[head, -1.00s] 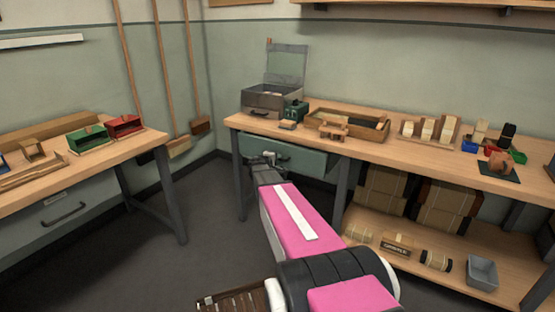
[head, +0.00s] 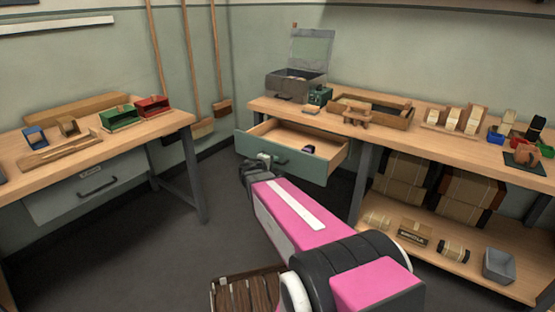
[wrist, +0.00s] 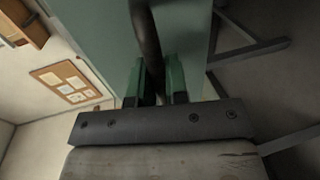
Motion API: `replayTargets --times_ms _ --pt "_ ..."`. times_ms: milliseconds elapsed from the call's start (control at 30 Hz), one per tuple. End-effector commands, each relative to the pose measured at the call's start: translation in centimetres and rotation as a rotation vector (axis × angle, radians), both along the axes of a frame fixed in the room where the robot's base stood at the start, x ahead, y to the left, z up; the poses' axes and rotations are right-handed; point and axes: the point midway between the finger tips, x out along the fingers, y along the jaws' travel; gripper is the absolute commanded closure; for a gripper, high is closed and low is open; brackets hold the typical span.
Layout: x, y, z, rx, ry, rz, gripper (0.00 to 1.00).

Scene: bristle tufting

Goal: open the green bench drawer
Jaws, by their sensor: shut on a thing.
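The green bench drawer (head: 298,166) is pulled well out from under the right-hand bench in the head view. Its wooden inside shows, with a small dark purple item (head: 309,149) in it. In the wrist view the green drawer front (wrist: 190,30) fills the upper middle. My gripper (wrist: 160,85) is shut on the dark drawer handle (wrist: 146,40), with a green finger on each side of it. In the head view my gripper (head: 264,160) is at the drawer front, and my arm hides part of the area below it.
The right bench (head: 440,142) holds a grey metal box (head: 292,86), a wooden tray (head: 385,118) and small blocks. The left bench (head: 150,140) has a closed grey drawer (head: 92,188). Bare floor lies between the benches.

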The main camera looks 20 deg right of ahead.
Motion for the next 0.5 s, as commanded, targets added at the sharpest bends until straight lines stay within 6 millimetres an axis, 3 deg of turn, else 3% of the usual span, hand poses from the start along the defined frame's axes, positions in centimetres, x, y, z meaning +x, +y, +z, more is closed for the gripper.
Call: replayTargets --times_ms 500 --pt "-0.45 0.58 -0.04 0.001 0.001 -0.001 1.00"
